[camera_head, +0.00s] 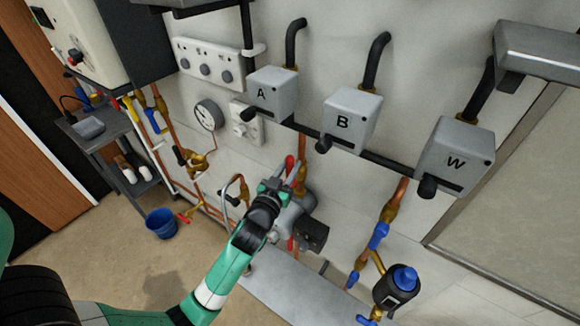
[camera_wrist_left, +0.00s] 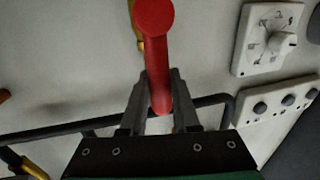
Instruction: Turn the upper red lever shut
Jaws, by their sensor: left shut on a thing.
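The upper red lever (camera_head: 289,164) is on a copper and brass pipe below the grey boxes in the head view. In the left wrist view the red lever (camera_wrist_left: 155,45) stands upright in the picture, with its round end at the top. My left gripper (camera_head: 279,182) is at the lever, and its two fingers (camera_wrist_left: 160,100) lie on both sides of the lever's lower part, shut on it. The fingers and wrist hide part of the valve behind. A second small red part (camera_head: 290,243) shows lower on the same pipework. My right gripper is not in view.
Grey boxes A (camera_head: 272,92), B (camera_head: 350,118) and W (camera_head: 455,155) hang on the wall above. A dark pump-like body (camera_head: 312,235) is just right of my left wrist. A blue bucket (camera_head: 161,223) stands on the floor at left. A white dial panel (camera_wrist_left: 268,38) is nearby.

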